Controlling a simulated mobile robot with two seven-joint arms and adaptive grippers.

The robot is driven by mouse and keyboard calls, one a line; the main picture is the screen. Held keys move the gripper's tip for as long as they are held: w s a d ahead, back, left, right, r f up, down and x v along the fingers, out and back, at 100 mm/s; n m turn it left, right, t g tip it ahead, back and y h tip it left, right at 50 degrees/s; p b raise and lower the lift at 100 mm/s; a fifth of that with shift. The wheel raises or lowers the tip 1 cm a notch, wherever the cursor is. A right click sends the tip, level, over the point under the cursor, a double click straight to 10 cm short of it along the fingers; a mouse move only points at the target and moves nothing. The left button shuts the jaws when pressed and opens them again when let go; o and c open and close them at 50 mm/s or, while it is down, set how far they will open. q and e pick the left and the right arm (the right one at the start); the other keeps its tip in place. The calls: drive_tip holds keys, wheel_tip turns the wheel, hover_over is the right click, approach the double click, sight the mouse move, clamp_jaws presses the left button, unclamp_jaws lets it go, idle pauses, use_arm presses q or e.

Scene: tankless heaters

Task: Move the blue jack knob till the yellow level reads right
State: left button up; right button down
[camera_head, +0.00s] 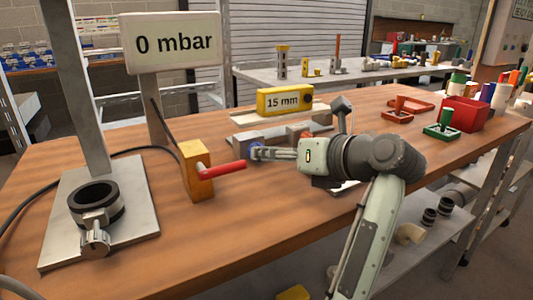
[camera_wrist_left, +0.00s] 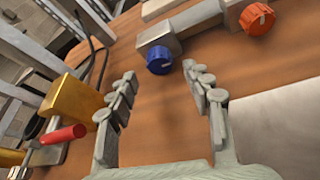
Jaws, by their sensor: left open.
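The blue knob (camera_head: 256,152) is on a grey metal jack (camera_head: 270,138) on the wooden bench; the fingers partly cover it in the head view. In the wrist view the blue knob (camera_wrist_left: 159,60) lies just beyond the gap between my fingertips, apart from them. The yellow level (camera_head: 285,101) stands above the jack and reads 15 mm. My left gripper (camera_head: 272,154) is open and empty, with its fingers pointing at the knob; its two fingers also show in the wrist view (camera_wrist_left: 160,78). My right gripper is not in view.
A yellow block (camera_head: 196,170) with a red handle (camera_head: 222,169) stands close left of my gripper. An orange-red knob (camera_wrist_left: 257,18) is right of the blue one. A 0 mbar sign (camera_head: 172,43) stands behind. A metal stand (camera_head: 130,235) is at left; the front bench is clear.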

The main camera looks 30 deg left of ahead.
use_arm(q)
drive_tip(key=v, duration=0.8)
drive_tip(key=shift+d, duration=0.15)
